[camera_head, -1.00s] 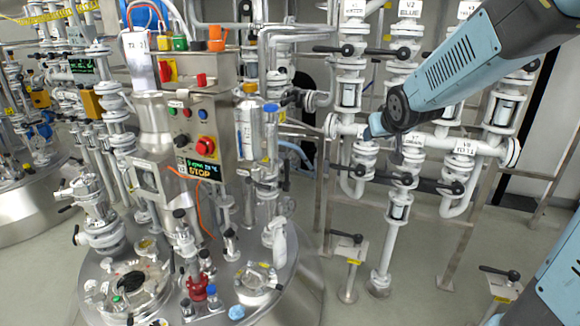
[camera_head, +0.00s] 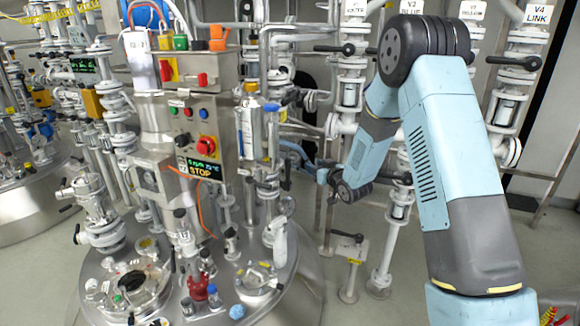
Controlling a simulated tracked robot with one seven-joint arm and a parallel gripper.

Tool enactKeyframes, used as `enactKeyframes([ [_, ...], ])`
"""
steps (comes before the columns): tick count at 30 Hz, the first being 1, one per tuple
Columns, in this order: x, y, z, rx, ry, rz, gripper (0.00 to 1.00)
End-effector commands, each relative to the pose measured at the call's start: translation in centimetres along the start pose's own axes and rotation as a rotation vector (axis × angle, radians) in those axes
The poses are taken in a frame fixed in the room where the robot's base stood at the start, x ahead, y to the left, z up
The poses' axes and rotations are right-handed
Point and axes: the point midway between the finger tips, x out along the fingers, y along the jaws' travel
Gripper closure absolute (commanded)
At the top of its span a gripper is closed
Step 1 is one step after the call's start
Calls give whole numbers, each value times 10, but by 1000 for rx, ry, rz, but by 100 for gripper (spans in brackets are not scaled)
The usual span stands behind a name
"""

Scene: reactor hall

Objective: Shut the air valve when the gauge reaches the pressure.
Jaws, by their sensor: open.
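My arm enters from the lower right, rises to a dark joint, and bends down to the left. My gripper (camera_head: 312,170) is small and partly hidden at the end of the wrist, open, beside the pipework right of the reactor. I see nothing clearly held in it. Several valves with black lever handles (camera_head: 328,49) sit on the white pipe rack. A blue-topped valve (camera_head: 271,107) stands on the reactor, left of my gripper. I cannot tell which valve is the air valve. No pressure gauge can be made out.
A low valve stand (camera_head: 352,250) stands on the floor below my wrist. Other vessels crowd the left. Some floor between reactor and rack is clear.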

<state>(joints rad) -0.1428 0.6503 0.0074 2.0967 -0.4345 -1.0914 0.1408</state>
Motion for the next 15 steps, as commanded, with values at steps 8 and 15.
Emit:
enactKeyframes([
  [8,16,-22,47,39,95,-87,52],
  [15,26,-26,52,46,115,-102,52],
])
